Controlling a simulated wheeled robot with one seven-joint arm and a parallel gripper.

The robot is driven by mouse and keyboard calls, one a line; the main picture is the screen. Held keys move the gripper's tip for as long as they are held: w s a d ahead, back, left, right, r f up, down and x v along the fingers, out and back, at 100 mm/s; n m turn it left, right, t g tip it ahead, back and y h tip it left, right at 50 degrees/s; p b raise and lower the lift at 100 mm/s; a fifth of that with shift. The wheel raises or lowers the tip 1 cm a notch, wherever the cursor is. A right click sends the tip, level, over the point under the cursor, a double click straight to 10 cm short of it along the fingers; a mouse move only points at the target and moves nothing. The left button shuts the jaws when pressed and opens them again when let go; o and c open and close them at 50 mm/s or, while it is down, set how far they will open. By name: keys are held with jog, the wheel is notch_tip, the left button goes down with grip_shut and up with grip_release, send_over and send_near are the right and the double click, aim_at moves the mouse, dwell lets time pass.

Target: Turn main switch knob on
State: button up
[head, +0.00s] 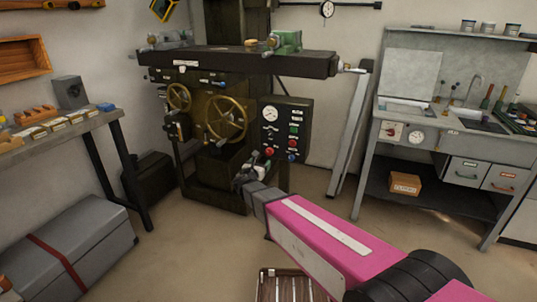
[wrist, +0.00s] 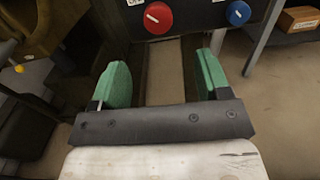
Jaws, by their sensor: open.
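A dark control panel (head: 285,112) hangs at the right of the machine, with a gauge and several coloured buttons and knobs. A red knob with a pale pointer mark (wrist: 158,17) and a blue knob (wrist: 238,13) show along its lower edge in the wrist view. The label above the red knob is cut off, so I cannot tell which is the main switch. My gripper (wrist: 162,78) is open and empty, its green-padded fingers apart just below the red knob, not around it. In the head view my gripper (head: 248,172) is in front of the machine, below and left of the panel.
The machine has brass handwheels (head: 226,118) left of the panel and a long dark table (head: 230,61) above. A grey workbench (head: 440,140) at the right carries a small box with a red knob (head: 390,131). A grey chest (head: 70,245) lies at left. Floor between is mostly clear.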

aim_at(269, 152)
jog(key=x, duration=1)
jog(key=shift+w, duration=0.35)
jog(key=c, duration=0.9)
